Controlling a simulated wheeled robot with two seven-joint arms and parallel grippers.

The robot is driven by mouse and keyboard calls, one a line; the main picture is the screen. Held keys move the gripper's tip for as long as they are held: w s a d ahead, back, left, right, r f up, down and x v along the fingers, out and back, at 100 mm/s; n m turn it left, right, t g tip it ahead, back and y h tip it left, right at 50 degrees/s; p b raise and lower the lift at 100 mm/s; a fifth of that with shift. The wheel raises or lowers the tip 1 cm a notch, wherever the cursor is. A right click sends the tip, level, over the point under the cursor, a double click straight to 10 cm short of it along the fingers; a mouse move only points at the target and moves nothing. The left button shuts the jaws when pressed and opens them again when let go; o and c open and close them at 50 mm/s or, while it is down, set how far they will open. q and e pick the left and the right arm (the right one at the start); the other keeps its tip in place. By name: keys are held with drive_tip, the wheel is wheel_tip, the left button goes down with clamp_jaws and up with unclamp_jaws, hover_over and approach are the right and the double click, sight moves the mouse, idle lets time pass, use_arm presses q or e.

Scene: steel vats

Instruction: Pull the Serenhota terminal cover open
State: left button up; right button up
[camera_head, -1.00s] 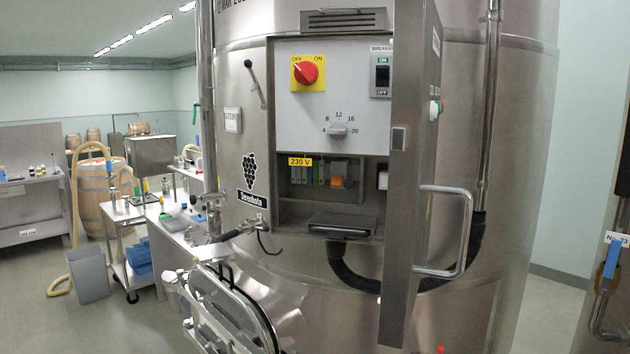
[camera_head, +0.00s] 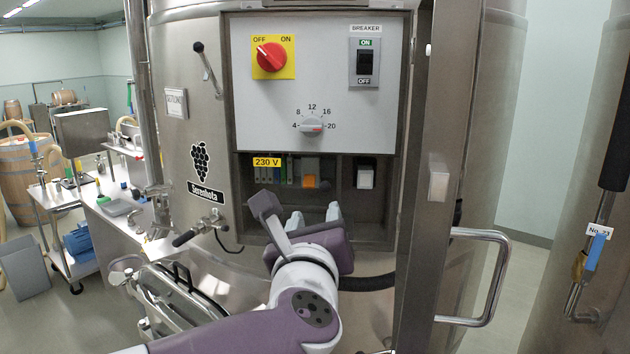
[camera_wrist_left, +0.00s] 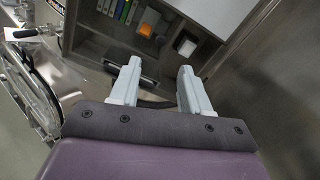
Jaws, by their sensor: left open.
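The Serenhota vat's control box (camera_head: 318,80) is open at the front. Its lower terminal bay (camera_head: 335,192) shows coloured terminals (camera_head: 274,175), an orange block (camera_head: 311,172) and a white socket (camera_head: 365,178). A dark flap-like piece at the bay's lower edge shows partly in the left wrist view (camera_wrist_left: 148,82); in the head view my gripper hides it. I cannot tell how far the flap is tilted. My left gripper (camera_head: 314,214) is open and empty in front of the bay's lower part. Its two fingers (camera_wrist_left: 159,68) point towards the flap; contact cannot be told. My right gripper is not in view.
A valve (camera_head: 200,228) and an oval hatch (camera_head: 165,300) lie at the left. A black hose (camera_head: 368,282) runs below the box.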

sight(325, 188)
use_arm(q)
drive_tip(key=w+p, duration=0.2)
drive_tip(key=w, duration=0.1)
drive_tip(key=w+p, duration=0.1)
drive_tip(key=w, duration=0.3)
drive_tip(key=w+d+p, duration=0.1)
drive_tip(key=w+p, duration=0.1)
drive_tip(key=w, duration=0.2)
drive_tip(key=shift+w+r+p, duration=0.1)
drive_tip(key=shift+w+p, duration=0.15)
drive_tip(key=shift+p, duration=0.1)
drive_tip(key=shift+w, duration=0.25)
drive_tip(key=shift+d, duration=0.15)
drive_tip(key=shift+w+f, duration=0.15)
drive_tip(key=shift+f, duration=0.05)
clamp_jaws()
